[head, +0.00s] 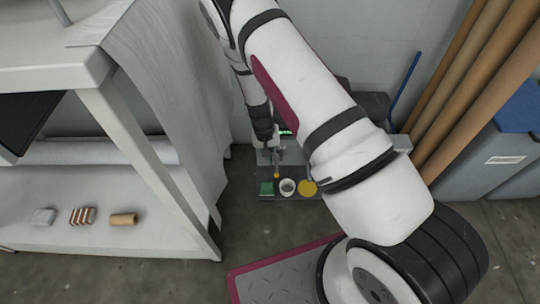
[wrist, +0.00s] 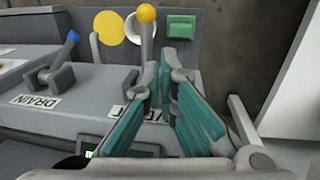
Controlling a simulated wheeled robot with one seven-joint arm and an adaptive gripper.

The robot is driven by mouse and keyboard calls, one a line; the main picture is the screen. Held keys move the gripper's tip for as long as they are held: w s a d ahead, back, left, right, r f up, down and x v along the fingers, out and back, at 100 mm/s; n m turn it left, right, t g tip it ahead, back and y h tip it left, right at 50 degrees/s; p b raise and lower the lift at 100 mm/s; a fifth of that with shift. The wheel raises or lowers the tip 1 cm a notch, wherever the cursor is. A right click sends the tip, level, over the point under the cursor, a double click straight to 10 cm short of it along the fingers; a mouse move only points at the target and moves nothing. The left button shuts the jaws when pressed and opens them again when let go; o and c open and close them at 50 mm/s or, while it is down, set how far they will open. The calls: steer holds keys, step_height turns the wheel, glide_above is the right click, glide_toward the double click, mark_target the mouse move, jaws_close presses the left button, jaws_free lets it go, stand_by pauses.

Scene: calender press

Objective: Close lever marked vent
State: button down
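The vent lever (wrist: 147,42) has a yellow knob and stands up from the grey panel in the wrist view. Its lower stalk and base are hidden behind my gripper (wrist: 172,65). A white label (wrist: 153,115), partly covered by my fingers, shows a letter that looks like V. My gripper's teal-padded fingers lie over the panel, just right of the stalk; touching or apart cannot be told. The fingertips look close together, and nothing is clearly held between them. In the head view the yellow knob (head: 276,176) shows small, just below my gripper (head: 275,143).
A blue-knobbed lever (wrist: 70,55) by a DRAIN label (wrist: 36,100) is left of the vent lever. A yellow disc (wrist: 109,27), white cup (wrist: 131,24) and green block (wrist: 181,25) lie behind. A white shelf (head: 95,240) stands left; cardboard tubes (head: 480,80) lean right.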

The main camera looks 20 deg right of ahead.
mark_target(276, 170)
steer(key=shift+s+d+f+g, duration=0.25)
steer(key=shift+s+f, duration=0.25)
steer(key=shift+s, duration=0.35)
steer(key=shift+s+d+f+g, duration=0.2)
steer(key=shift+s+f, duration=0.25)
steer(key=shift+s, duration=0.35)
steer(key=shift+s+a+f+b, duration=0.15)
steer(key=shift+s+f+b, duration=0.15)
steer(key=shift+f, duration=0.2)
steer(key=shift+w+f, duration=0.2)
steer(key=shift+f, duration=0.15)
steer(key=shift+w+a+r+p, duration=0.15)
steer(key=shift+r+p, duration=0.2)
steer(key=shift+r, duration=0.25)
steer(key=shift+w+d+r+p, duration=0.15)
steer(key=shift+r+p, duration=0.2)
steer(key=shift+r, duration=0.2)
steer(key=shift+a, duration=0.1)
